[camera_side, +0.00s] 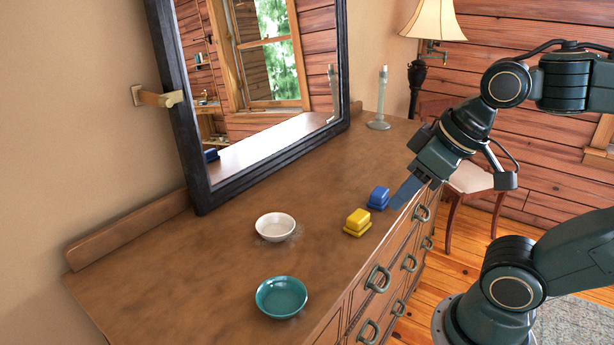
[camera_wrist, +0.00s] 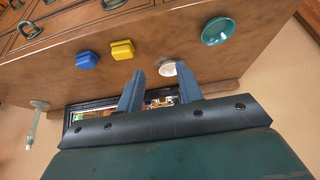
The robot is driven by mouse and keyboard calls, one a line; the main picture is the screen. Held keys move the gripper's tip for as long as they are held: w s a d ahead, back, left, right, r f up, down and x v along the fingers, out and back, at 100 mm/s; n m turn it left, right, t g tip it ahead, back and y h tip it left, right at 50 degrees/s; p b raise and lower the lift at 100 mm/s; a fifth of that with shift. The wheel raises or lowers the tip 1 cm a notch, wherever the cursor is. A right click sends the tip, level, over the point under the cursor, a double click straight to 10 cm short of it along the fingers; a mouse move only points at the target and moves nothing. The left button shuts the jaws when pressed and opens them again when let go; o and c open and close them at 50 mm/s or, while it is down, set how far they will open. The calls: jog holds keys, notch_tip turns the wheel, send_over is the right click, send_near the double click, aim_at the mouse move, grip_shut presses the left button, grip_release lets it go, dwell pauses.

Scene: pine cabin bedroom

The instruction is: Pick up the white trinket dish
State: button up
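The white trinket dish (camera_side: 275,226) sits upright and empty on the wooden dresser top, between the mirror and the teal dish. In the wrist view the white dish (camera_wrist: 168,68) shows beyond the fingers, partly hidden by the right finger. My gripper (camera_side: 405,193) is above the dresser's front edge by the blue box, well to the right of the white dish. In the wrist view my gripper (camera_wrist: 158,77) has its two fingers spread apart with nothing between them.
A teal dish (camera_side: 281,297) stands nearer the camera. A yellow box (camera_side: 357,222) and a blue box (camera_side: 379,198) sit near the front edge. A framed mirror (camera_side: 197,150) stands at the back, with a candlestick (camera_side: 380,105) at the far end. Bare wood surrounds the white dish.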

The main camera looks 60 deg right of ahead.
jog(key=o, duration=1.4)
jog(key=shift+w, duration=0.1)
jog(key=w+r+n+g+y, duration=0.2)
jog(key=w+n, duration=0.5)
jog(key=w, duration=0.6)
jog(key=w+d+f+n+y, duration=0.1)
jog(key=w+d+f+n, duration=0.1)
jog(key=w, duration=0.4)
jog(key=w+d+f+n+g+y, duration=0.1)
jog(key=w+d+f+n, duration=0.2)
jog(key=w, duration=0.3)
jog(key=shift+f+n+g, duration=0.3)
jog(key=shift+f+n, duration=0.2)
jog(key=shift+f, duration=0.35)
jog(key=shift+d, duration=0.1)
